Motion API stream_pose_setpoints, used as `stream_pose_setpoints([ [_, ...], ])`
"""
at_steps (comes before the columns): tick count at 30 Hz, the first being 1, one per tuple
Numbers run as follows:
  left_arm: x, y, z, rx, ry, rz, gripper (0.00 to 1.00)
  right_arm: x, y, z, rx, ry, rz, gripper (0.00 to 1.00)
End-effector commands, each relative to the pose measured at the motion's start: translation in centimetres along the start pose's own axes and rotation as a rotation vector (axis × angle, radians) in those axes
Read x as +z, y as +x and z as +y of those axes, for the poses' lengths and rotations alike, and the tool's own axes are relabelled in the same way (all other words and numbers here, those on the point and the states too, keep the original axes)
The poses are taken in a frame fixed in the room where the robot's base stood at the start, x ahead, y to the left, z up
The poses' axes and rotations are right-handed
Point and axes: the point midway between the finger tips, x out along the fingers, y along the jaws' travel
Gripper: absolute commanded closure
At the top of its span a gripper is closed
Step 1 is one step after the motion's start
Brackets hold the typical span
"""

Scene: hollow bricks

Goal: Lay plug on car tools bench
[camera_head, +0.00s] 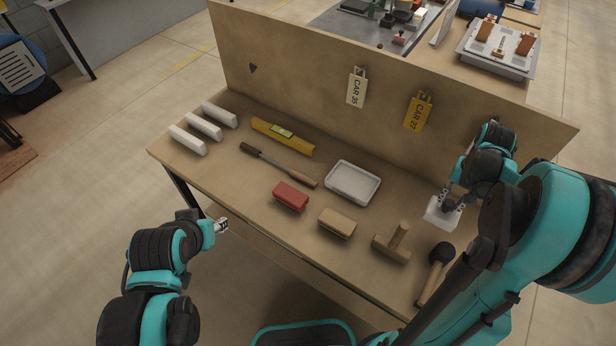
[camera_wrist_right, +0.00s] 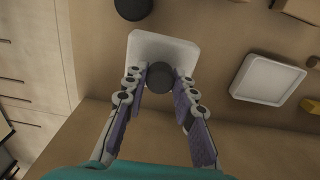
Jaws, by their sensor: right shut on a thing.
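The plug appears to be a white square plate with a dark round knob (camera_wrist_right: 185,72). It shows at the right end of the bench in the head view (camera_head: 435,213). My right gripper (camera_head: 449,201) is over it, with its fingers shut on the knob; the fingers also show in the wrist view (camera_wrist_right: 165,80). I cannot tell whether the plate touches the bench top. The wooden bench (camera_head: 240,183) has a tall back panel. My left gripper (camera_head: 222,226) is in front of the bench, away from the tools, too small to read its fingers.
A white tray (camera_head: 353,183), a red block (camera_head: 290,196), a tan block (camera_head: 337,223), a wooden mallet (camera_head: 392,248) and a black-headed mallet (camera_head: 436,270) lie on the bench. A yellow level (camera_head: 282,137), a long tool (camera_head: 278,164) and white bars (camera_head: 204,125) are further left.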

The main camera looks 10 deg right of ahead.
Motion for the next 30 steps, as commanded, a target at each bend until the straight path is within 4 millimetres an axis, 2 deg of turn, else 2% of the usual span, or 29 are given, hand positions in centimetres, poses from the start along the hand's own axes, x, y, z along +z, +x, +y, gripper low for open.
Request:
stream_pose_setpoints([
  [1,-0.7,-1.0,0.0,0.0,0.0,0.0,0.6,-0.6,-0.6,0.9,0.0,0.004,0.0,1.0],
  [5,-1.0,-1.4,0.0,0.0,0.0,0.0,0.6,-1.2,-0.2,1.9,0.0,0.0,0.0,1.0],
  [11,-0.7,-1.1,0.0,0.0,0.0,0.0,0.6,-1.6,0.5,1.5,0.001,-0.005,0.0,1.0],
  [14,-0.5,-0.7,0.0,0.0,0.0,0.0,0.6,-2.4,1.5,0.1,0.001,-0.007,0.0,1.0],
  [24,0.5,0.7,0.0,0.0,0.0,0.0,0.6,-6.3,6.2,-6.5,0.001,-0.006,0.0,1.0],
  [30,0.7,0.9,0.0,0.0,0.0,0.0,0.6,-7.2,7.1,-8.0,0.001,-0.004,0.0,1.0],
])
